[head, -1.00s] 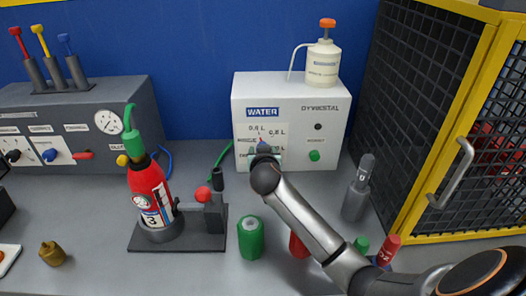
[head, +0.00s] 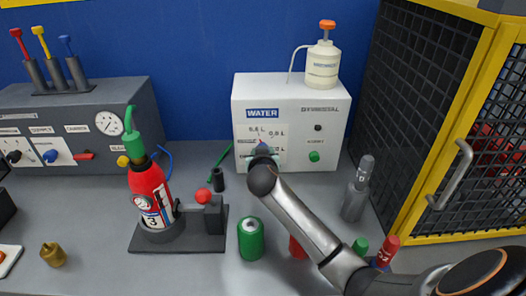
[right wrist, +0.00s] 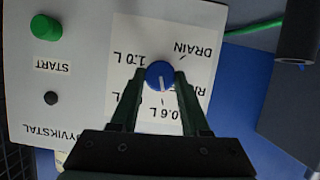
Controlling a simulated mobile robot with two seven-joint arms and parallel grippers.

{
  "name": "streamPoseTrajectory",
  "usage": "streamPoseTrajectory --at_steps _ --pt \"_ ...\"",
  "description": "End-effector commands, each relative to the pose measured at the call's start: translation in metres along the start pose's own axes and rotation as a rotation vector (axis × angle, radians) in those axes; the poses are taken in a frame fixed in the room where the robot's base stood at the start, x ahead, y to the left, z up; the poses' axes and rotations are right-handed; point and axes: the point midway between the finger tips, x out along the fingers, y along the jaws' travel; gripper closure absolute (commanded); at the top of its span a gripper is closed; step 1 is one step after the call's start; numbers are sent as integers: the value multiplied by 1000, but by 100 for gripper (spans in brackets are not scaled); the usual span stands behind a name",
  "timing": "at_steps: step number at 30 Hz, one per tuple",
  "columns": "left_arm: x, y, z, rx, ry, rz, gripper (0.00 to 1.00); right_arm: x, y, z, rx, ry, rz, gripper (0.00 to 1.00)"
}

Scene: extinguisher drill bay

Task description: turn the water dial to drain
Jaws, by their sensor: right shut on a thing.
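The white water unit (head: 335,100) stands against the blue wall, labelled WATER. Its blue dial (right wrist: 160,73) shows in the right wrist view, which sees the panel upside down. The white pointer line points down in that view, towards the 0.6 L mark. DRAIN (right wrist: 195,50) is printed up and right of the dial there, 1.0 L up and left. My right gripper (right wrist: 161,80) is shut on the dial, one finger on each side. In the head view the right gripper (head: 263,152) largely hides the dial. My left gripper is not in view.
A green start button (head: 314,156) is right of the dial. A white bottle (head: 323,65) stands on the unit. A red extinguisher (head: 150,195) stands in a holder to the left. A green can (head: 250,240) and a grey bottle (head: 356,192) flank my arm. A mesh cage (head: 430,120) bounds the right.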

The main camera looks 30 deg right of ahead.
Motion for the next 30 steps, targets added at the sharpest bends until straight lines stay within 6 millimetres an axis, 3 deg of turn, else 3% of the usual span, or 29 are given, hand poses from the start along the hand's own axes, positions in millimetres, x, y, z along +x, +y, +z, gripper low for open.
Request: streamPoseTrajectory --at_steps 18,30 --pt "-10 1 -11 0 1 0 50 0 -4 1 -391 -2 163 100" --pt "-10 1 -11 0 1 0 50 1 -5 2 -505 -1 209 100"
